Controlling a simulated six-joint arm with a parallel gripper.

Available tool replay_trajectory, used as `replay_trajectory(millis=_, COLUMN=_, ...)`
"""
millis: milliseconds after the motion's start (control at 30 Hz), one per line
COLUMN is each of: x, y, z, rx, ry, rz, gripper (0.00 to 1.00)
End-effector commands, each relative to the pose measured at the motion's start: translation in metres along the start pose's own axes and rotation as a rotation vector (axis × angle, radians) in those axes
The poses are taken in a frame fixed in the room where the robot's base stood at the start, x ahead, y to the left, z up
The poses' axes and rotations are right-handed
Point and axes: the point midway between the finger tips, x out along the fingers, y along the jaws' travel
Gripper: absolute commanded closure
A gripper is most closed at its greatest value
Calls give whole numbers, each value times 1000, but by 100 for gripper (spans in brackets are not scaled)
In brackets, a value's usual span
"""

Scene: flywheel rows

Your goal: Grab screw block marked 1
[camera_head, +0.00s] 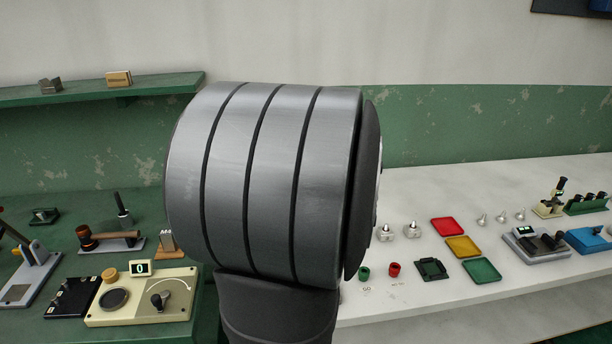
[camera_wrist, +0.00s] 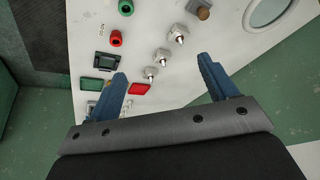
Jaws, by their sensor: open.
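In the wrist view I see three: a near-top block (camera_wrist: 178,33), a middle block (camera_wrist: 162,55) and a lower block (camera_wrist: 150,73). In the head view two show, a left block (camera_head: 387,233) and a right block (camera_head: 412,231); my arm may hide another. I cannot read a 1 on any of them. My gripper (camera_wrist: 161,66) is open, its blue fingers apart and nothing held. It is above the counter, with the blocks seen between and beyond the fingertips.
The white counter (camera_head: 420,290) also holds a red tray (camera_head: 447,226), a yellow tray (camera_head: 462,246), a green tray (camera_head: 481,270), a green cup (camera_head: 364,273), a red cup (camera_head: 394,269) and a dark fixture (camera_head: 431,268). My arm blocks the middle of the head view.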

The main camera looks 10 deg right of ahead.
Motion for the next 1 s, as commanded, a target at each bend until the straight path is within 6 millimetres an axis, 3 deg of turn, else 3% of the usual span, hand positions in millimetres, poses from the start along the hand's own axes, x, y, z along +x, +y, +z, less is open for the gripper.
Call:
replay_trajectory(millis=200, x=40, y=-37, z=-47, rx=-49, ry=-7, rz=34, gripper=22)
replay_trajectory(millis=367, x=58, y=-52, z=-64, rx=-67, ry=-7, rz=47, gripper=22)
replay_trajectory(millis=567, x=74, y=-56, z=-69, rx=-73, ry=-8, rz=54, gripper=22)
replay_trajectory(millis=1000, x=164, y=-50, z=-67, rx=-71, ry=-9, rz=53, gripper=22)
